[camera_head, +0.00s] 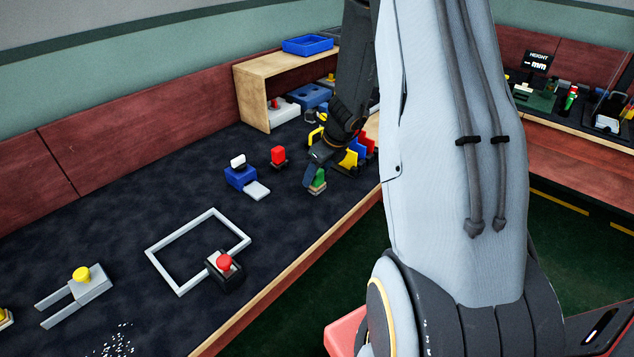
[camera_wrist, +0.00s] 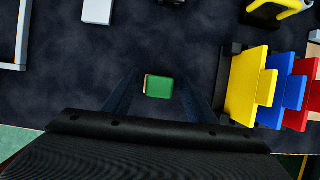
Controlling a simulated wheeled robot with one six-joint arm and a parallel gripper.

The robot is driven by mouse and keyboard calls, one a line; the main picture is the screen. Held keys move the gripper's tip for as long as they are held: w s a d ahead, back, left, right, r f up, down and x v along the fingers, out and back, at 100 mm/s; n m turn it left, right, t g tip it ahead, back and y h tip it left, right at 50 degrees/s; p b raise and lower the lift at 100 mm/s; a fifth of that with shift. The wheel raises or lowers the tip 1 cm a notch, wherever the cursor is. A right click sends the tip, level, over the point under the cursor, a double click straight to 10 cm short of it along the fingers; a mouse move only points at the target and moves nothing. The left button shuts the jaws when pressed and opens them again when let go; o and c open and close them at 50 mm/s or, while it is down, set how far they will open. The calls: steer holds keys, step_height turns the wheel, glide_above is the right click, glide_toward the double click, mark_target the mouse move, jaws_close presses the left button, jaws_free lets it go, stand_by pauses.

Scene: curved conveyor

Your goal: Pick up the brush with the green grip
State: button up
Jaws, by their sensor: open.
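The brush with the green grip (camera_wrist: 159,87) lies on the dark work surface. In the wrist view its green top shows between my two fingers, with a thin tan edge on its left side. My gripper (camera_wrist: 160,92) is open above and around it, one finger at each side with gaps to the brush. In the head view the brush (camera_head: 318,184) is partly covered by my gripper (camera_head: 313,172), and a tan base shows under the green.
Yellow, blue and red plates (camera_wrist: 262,88) stand in a rack close to the right of my gripper. A blue block with a white tab (camera_head: 242,176) and a red-topped block (camera_head: 278,156) stand to the left. A wooden shelf (camera_head: 253,98) is behind.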

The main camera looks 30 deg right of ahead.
steer(key=c, duration=1.3)
steer(key=shift+r, duration=0.15)
step_height(320, 180, up, 10)
steer(key=shift+f+p, duration=0.1)
steer(key=shift+p, duration=0.85)
steer(key=o, duration=0.6)
steer(key=c, duration=0.3)
steer(key=shift+s, duration=0.15)
steer(key=shift+c, duration=0.2)
